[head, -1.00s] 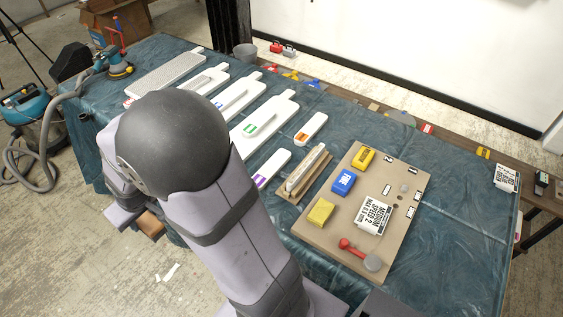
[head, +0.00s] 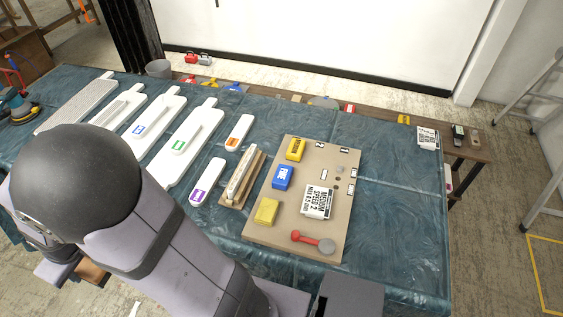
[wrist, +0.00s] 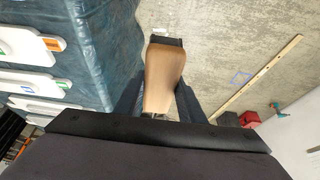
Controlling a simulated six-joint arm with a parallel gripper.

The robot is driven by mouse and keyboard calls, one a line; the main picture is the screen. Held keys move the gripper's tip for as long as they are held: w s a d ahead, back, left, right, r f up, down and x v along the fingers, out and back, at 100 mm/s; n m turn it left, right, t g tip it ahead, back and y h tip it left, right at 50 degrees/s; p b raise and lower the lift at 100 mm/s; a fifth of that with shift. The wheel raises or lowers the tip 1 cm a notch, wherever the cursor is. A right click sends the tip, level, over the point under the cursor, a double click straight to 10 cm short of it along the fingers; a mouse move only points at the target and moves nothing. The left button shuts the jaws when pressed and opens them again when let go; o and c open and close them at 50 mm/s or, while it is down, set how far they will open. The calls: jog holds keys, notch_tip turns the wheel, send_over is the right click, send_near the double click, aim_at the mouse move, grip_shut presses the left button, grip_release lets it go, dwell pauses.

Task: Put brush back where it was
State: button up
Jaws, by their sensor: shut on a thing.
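In the wrist view, my gripper (wrist: 160,95) is shut on the brush (wrist: 164,72). The brush has a smooth tan wooden body and a dark band at its far end. It is held beside the edge of the cloth-covered table, with concrete floor behind it. In the head view, a small brown wooden piece (head: 92,272) shows beside my arm at the lower left; it looks like part of the brush. My arm hides most of the gripper there.
The blue-green cloth (head: 395,210) covers the table. Several white floats lie at left, including a purple-labelled one (head: 207,182). A wooden block (head: 242,178) lies beside a tan board (head: 287,235) holding boxes, a yellow sponge (head: 266,211) and a red-handled tool (head: 312,241). Cloth right of the board is clear.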

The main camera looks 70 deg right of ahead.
jog(key=w+d+f+m+h+b, duration=0.1)
jog(key=w+d+m, duration=0.15)
jog(key=d, duration=0.85)
jog(key=w+d+m+h+b, duration=0.1)
jog(key=d+m, duration=0.2)
jog(key=d, duration=0.7)
jog(key=s+d+f+m+g+h, duration=0.1)
jog(key=s+d+m, duration=0.15)
jog(key=d, duration=0.75)
jog(key=s+d+m, duration=0.1)
jog(key=s+d, duration=0.3)
jog(key=d, duration=0.5)
jog(key=s+d+f+m+g+h+b, duration=0.15)
jog(key=s+d+m, duration=0.35)
jog(key=s+d, duration=1.2)
jog(key=s+d+f+m+g+b, duration=0.15)
jog(key=s+d, duration=0.25)
jog(key=s, duration=0.7)
jog(key=s+d+f+m+g, duration=0.15)
jog(key=s+d, duration=0.25)
jog(key=s, duration=0.6)
jog(key=shift+m+t, duration=0.4)
jog(key=shift+t, duration=0.05)
jog(key=shift+a+f+p, duration=0.2)
jog(key=shift+f+p, duration=1.4)
jog(key=shift+f, duration=3.15)
jog(key=shift+f, duration=0.2)
jog(key=o, duration=1)
